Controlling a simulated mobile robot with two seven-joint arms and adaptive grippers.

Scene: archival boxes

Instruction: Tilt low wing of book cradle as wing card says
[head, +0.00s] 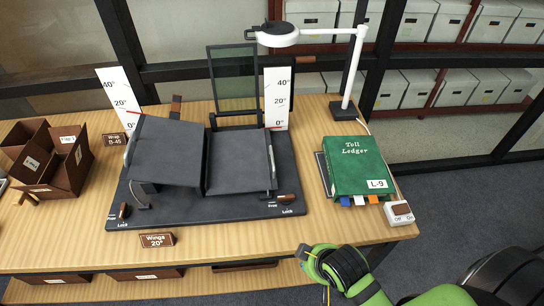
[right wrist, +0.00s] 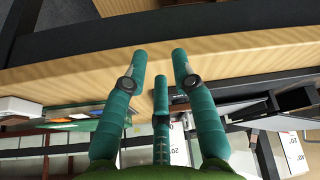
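The dark grey book cradle (head: 205,216) stands on the table. Its left wing (head: 167,150) slopes, outer edge raised, with a red pointer near 20° on the left scale (head: 119,101). Its right wing (head: 240,162) lies lower, nearly flat, with a red mark near 0° on the right scale (head: 277,98). The wing card (head: 157,240) reads "Wings 20°". Free/Lock levers sit at the base's front left (head: 123,211) and front right (head: 287,198); their exact settings are unclear. My right gripper (head: 308,263) is at the table's front edge, its fingers apart and empty in the wrist view (right wrist: 162,70). My left gripper is out of view.
The green Toll Ledger (head: 358,165) lies right of the cradle, with a switch box (head: 399,212) before it. A white lamp (head: 350,75) and a glass panel (head: 233,80) rise behind. Brown boxes (head: 68,165) stand at left.

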